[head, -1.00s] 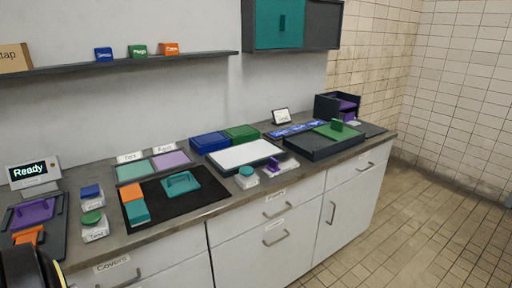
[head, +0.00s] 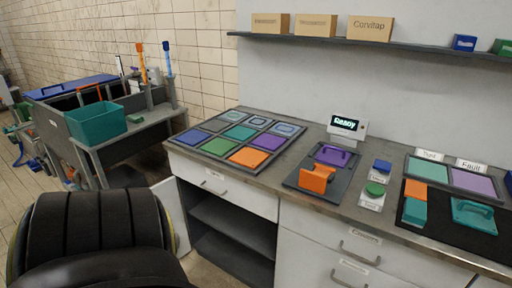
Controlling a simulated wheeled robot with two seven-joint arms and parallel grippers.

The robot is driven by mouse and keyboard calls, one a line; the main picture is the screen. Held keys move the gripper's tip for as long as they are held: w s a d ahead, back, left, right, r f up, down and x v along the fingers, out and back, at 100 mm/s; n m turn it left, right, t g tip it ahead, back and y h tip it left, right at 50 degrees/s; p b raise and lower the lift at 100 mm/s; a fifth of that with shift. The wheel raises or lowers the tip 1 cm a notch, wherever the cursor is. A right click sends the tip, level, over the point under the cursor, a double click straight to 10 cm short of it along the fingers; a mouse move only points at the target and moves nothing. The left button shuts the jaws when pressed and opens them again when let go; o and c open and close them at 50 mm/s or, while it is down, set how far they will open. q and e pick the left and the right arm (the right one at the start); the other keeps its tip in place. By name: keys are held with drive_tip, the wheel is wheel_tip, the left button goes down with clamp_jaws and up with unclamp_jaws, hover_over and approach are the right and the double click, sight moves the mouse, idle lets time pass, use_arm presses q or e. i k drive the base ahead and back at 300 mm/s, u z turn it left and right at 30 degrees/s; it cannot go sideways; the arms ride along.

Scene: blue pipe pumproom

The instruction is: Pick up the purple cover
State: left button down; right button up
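The purple cover (head: 333,156) appears to be the flat purple piece with a raised handle. It lies on a dark tray (head: 297,181) on the counter, in front of a small display reading "Ready" (head: 346,125). An orange bracket-like piece (head: 317,179) stands on the same tray, just in front of the purple piece and close to it. Neither of my grippers shows in the head view.
A dark panel with several coloured squares (head: 204,149) lies left of the tray. Blue and green buttons (head: 375,189) stand to its right. A teal handled cover (head: 474,215) lies on a black mat further right. A teal bin (head: 96,123) stands at the left.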

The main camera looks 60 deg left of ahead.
sight(330, 155)
drive_tip(key=u, duration=1.95)
drive_tip(key=i, duration=1)
